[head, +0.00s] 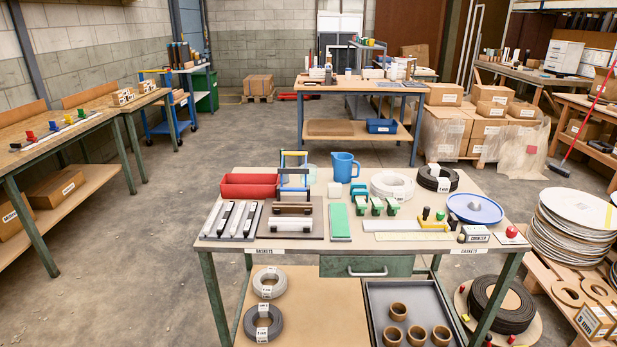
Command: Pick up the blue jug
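Neither of my grippers is in the head view.
A red tray (249,186) and a blue frame (294,176) stand left of the jug. A white coil (392,185), a black coil (437,178) and a blue dish (474,208) lie to its right. Open floor (185,215) extends left of the table.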

